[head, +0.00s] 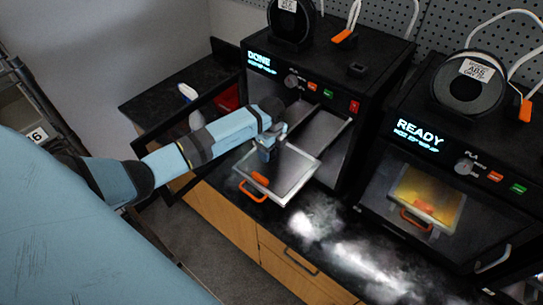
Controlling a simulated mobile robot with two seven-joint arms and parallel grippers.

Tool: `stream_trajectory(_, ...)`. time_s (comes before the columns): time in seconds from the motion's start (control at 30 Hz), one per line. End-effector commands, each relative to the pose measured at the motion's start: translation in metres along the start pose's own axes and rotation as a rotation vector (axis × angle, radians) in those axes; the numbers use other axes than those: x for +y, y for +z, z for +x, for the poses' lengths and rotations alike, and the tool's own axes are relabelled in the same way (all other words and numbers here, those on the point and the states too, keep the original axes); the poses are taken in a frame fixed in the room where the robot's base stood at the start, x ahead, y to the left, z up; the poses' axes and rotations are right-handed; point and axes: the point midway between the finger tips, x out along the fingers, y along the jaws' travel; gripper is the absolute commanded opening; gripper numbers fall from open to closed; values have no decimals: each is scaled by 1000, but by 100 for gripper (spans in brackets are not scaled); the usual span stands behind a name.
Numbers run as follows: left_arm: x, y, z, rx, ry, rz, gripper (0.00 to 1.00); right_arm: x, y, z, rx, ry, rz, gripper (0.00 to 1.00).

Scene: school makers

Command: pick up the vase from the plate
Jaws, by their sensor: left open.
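The plate (296,178) is a grey square tray with an orange handle, pulled partly out of the open left printer (347,165). My left gripper (268,150) is over the back left part of the plate, pointing down, with its jaws open. Small blue-grey shapes show at the fingers, and I cannot tell a vase apart from the fingers there. If the vase stands on the plate, the gripper and wrist hide it. Whether the fingers touch anything is too small to tell. My right gripper is not in view.
The left printer's display reads DONE, and its dark door (190,107) stands open to the left. A second printer (372,190), marked READY, is closed at the right, with a lit plate inside. Black filament spools sit on top. The counter front (335,240) is clear, with bright glare.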

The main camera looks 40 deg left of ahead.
Motion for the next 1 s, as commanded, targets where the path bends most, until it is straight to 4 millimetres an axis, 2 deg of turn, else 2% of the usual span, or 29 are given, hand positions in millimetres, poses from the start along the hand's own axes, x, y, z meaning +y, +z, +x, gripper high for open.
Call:
stream_trajectory(0.03, 0, 0, 5, 0, -1, 0, 71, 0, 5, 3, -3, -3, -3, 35)
stream_trajectory(0.23, 0, 0, 3, 0, -1, 0, 71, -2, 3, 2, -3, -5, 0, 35)
stream_trajectory(0.27, 0, 0, 3, 0, -1, 0, 66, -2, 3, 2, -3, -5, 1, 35)
stream_trajectory(0.47, 0, 0, 3, 0, -1, 0, 20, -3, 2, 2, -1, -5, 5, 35)
stream_trajectory(0.5, 0, 0, 3, 0, -1, 0, 18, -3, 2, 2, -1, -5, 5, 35)
stream_trajectory(1.0, -1, 3, 2, 0, -1, 0, 18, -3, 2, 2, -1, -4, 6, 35)
